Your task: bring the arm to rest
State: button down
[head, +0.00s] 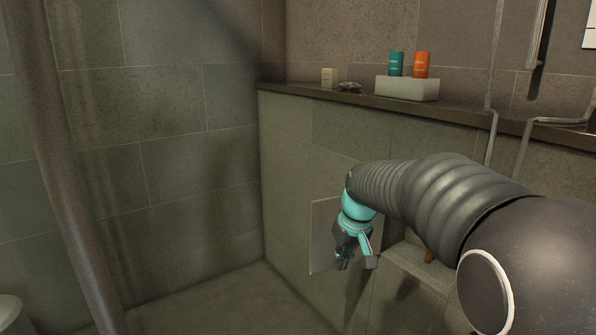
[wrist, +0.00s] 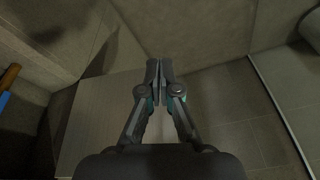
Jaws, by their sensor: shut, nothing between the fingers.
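My gripper (head: 354,262) hangs at the end of my arm in the head view, pointing downward in front of the low tiled wall. It is shut and empty. In the wrist view my gripper (wrist: 160,68) shows from behind, with its two fingertips together and nothing between them. A pale flat panel (head: 322,238) stands upright just behind the gripper in the head view. I cannot tell whether the gripper touches it.
A dark ledge (head: 300,90) tops the low wall. It bears a white tray (head: 407,89) with a teal container (head: 396,64) and an orange container (head: 421,65), plus a small cream box (head: 329,77). Metal pipes (head: 493,130) run at the right.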

jog(key=s+d+m+t, duration=0.1)
jog(key=s+d, duration=0.1)
jog(key=s, duration=1.2)
jog(key=s+d+m+t+h, duration=0.1)
jog(key=s+d+t, duration=0.1)
jog(key=s, duration=1.2)
jog(key=shift+s+d+m, duration=0.3)
jog(key=shift+d+m, duration=0.1)
jog(key=shift+d, duration=0.35)
